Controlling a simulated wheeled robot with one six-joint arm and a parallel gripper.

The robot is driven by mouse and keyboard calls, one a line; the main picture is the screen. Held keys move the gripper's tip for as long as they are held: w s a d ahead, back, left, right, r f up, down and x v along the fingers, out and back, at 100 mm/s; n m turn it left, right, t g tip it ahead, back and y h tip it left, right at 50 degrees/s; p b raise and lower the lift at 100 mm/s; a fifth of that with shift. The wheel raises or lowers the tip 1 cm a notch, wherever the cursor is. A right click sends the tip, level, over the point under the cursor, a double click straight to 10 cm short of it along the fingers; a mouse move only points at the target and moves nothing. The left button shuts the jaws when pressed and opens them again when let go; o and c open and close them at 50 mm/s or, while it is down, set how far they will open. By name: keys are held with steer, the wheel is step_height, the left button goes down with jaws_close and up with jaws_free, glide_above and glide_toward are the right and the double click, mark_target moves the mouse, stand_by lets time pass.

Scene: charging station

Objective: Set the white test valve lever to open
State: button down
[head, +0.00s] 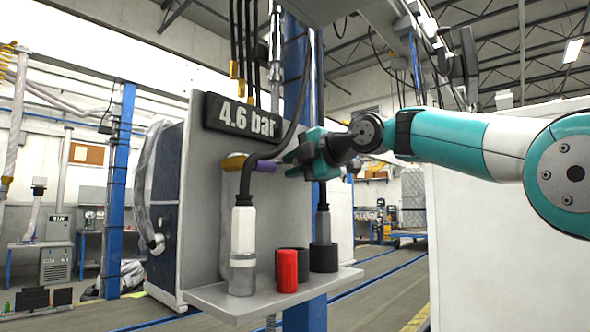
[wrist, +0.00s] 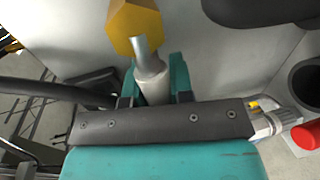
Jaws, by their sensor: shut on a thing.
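The test valve's yellow body (wrist: 133,27) shows at the top of the wrist view and also on the panel in the head view (head: 233,162). Its pale lever (wrist: 151,72) runs from the yellow body down between my fingers. My gripper (wrist: 154,88) is shut on the lever, with a teal finger on each side. In the head view my teal gripper (head: 292,160) reaches in from the right at the panel. The display (head: 241,119) reads 4.6 bar.
A shelf (head: 240,300) juts out below. On it stand a white and clear fitting (head: 243,230) with a black hose, a red cylinder (head: 287,270) and black cups (head: 323,258). Black hoses (head: 240,40) hang above the display.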

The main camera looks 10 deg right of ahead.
steer(key=shift+f, duration=0.1)
steer(key=c, duration=1)
jaws_free()
steer(key=b+v, duration=0.1)
steer(key=v, duration=1.6)
steer(key=shift+d, duration=0.2)
steer(key=shift+s+a, duration=0.1)
